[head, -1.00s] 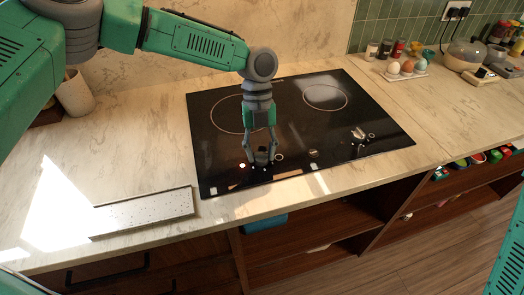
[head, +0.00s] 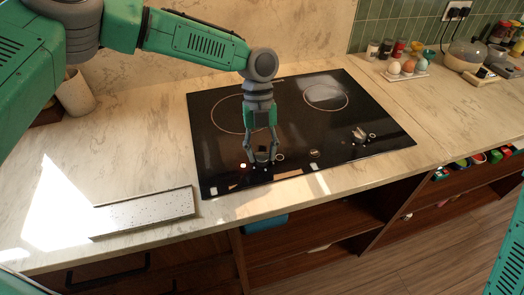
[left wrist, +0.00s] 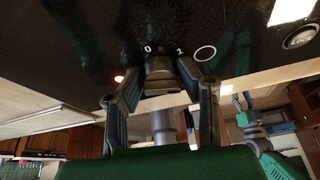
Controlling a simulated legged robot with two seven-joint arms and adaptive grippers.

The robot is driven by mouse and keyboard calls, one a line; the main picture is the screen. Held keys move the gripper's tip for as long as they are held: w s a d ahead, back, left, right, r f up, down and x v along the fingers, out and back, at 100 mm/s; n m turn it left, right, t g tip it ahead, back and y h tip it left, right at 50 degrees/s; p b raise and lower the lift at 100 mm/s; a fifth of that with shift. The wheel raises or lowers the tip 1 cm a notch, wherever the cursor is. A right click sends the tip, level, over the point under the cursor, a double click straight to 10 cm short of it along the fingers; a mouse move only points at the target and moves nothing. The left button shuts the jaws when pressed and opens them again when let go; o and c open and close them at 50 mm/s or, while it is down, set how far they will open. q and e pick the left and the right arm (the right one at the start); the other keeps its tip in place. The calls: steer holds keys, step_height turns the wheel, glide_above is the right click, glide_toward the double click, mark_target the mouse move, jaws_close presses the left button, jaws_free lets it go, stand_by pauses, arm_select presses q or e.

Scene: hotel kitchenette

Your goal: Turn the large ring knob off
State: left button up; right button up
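The black glass cooktop (head: 215,165) lies in the counter. A dark round knob (left wrist: 160,66) sits near its front edge, with "0" and "1" marks behind it and a small red light to its left. My left gripper (head: 261,160) points down at it. In the left wrist view the fingers (left wrist: 160,78) stand apart, one on each side of the knob. Whether they press on it is too fine to tell. My right arm (head: 510,255) shows at the right edge of the head view; its grey end seems to show in the left wrist view (left wrist: 246,108), small and unclear.
A "Lock" button (left wrist: 300,37) and a white ring mark (left wrist: 205,53) are on the cooktop. A speckled board (head: 145,212) lies on the counter to the left. A tray with eggs (head: 405,71) and several jars stand at the back right. Open shelves (head: 310,240) are below.

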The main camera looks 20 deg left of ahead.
arm_select(q)
steer(key=o, duration=1.1)
steer(key=shift+s+f, duration=0.1)
steer(key=shift+o, duration=0.2)
steer(key=v, duration=1.2)
